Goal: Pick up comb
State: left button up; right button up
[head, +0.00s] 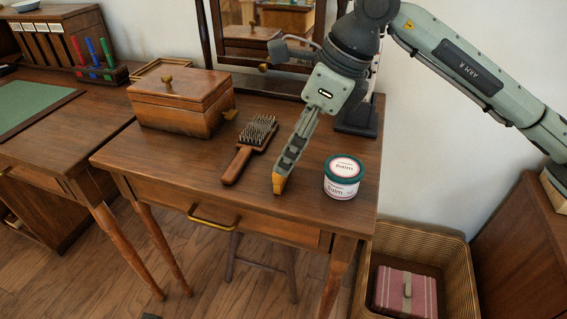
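A wooden brush-like comb (250,147) with dark bristles facing up lies on the small wooden table. Its handle points toward the table's front edge. My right gripper (271,127) comes in from the upper right above the table. Its fingers look spread wide: one reaches down to an orange tip just right of the comb, the other sticks out to the left near the mirror. Nothing shows between them. I cannot tell whether the lower fingertip touches the tabletop. My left gripper is not in view.
A balm tub (342,177) stands right of the lower finger. A wooden box (182,101) stands left of the comb, a mirror (267,45) behind. A wicker basket (412,243) with a striped item is on the floor at right. The table's front left is clear.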

jog(key=x, duration=0.5)
jog(key=shift+w+f+p, duration=0.25)
jog(key=shift+f+p, duration=0.1)
jog(key=shift+p, duration=0.05)
jog(key=c, duration=1.1)
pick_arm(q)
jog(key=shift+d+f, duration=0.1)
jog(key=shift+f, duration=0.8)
pick_arm(e)
jog(key=shift+r, duration=0.6)
notch_tip(320, 180, up, 3)
jog(key=shift+f, duration=0.2)
pick_arm(q)
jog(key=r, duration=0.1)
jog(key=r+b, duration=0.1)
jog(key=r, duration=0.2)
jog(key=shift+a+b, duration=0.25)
jog(key=shift+b, duration=0.1)
pick_arm(e)
jog(key=s+a+r, duration=0.5)
jog(key=a+r, duration=0.2)
jog(key=a, duration=0.3)
jog(key=shift+s+a, duration=0.2)
jog(key=shift+a, duration=0.05)
